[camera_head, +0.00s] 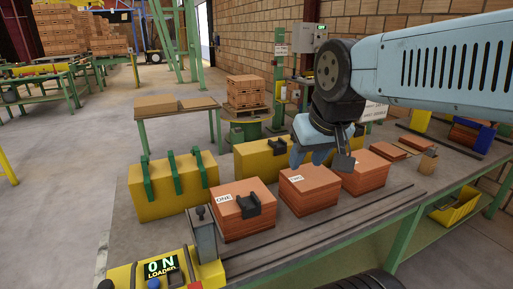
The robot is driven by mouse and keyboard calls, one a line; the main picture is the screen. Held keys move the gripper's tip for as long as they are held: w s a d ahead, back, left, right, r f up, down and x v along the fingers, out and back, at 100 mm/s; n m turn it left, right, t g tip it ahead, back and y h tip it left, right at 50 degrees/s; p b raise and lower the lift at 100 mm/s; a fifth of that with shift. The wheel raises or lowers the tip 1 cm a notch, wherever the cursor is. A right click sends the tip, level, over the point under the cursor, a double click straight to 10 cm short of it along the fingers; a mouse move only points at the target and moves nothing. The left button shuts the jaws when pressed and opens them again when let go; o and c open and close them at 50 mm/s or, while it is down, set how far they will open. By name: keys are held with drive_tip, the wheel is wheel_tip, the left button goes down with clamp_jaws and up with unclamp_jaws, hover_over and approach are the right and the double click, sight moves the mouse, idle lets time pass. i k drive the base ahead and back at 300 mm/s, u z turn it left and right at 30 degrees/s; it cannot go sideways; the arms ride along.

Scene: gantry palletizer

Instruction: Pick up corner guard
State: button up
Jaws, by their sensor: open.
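A small black angled piece, which looks like the corner guard (250,204), lies on top of the left brick-red stack (243,226) labelled ONE. My gripper (320,160) hangs from the blue arm above and behind the middle stack (308,191), to the right of the black piece and apart from it. Its jaws are open, and I see nothing held between them. A similar dark piece (277,146) sits on the yellow block behind and is partly visible.
A right stack (365,176) stands beside the middle one on the bench. Yellow blocks (154,193) with green clamps stand behind the left stack. Rails run along the bench front.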

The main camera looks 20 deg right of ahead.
sight(280, 146)
drive_tip(key=z, duration=0.65)
drive_tip(key=i, duration=0.1)
drive_tip(key=u, duration=2.6)
drive_tip(key=k, duration=0.95)
drive_tip(key=z, duration=1.7)
drive_tip(key=i, duration=1)
drive_tip(key=u, duration=0.05)
